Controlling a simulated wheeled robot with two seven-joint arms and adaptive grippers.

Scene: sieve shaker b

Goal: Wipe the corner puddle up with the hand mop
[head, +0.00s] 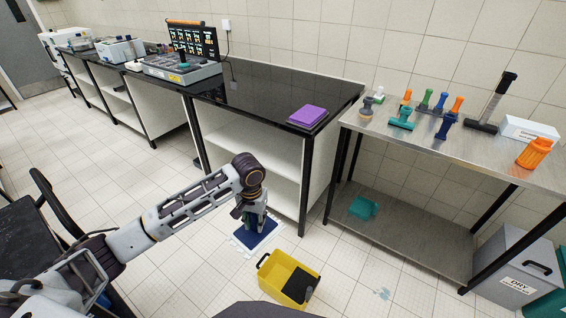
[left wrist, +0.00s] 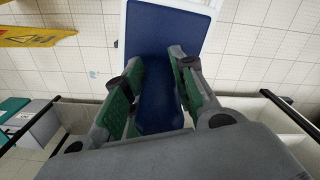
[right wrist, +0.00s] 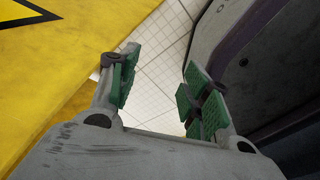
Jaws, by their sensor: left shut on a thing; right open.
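The hand mop has a flat blue head (head: 258,233) with a white edge, low over the floor beside the front corner of the dark bench. My left gripper (head: 252,212) is shut on its blue handle, which shows in the left wrist view (left wrist: 158,108) between the green finger pads. Whether the head presses on the floor cannot be told. A small pale blue puddle (head: 382,293) lies on the tiles before the steel table; it also shows in the left wrist view (left wrist: 92,74). My right gripper (right wrist: 155,88) is open and empty, outside the head view.
A yellow bucket (head: 275,277) stands on the floor between mop and puddle. A yellow warning sign (left wrist: 35,37) is close beside my right gripper. The steel table (head: 425,150) holds several stamp-like tools. A grey bin (head: 515,265) marked DRY stands at right.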

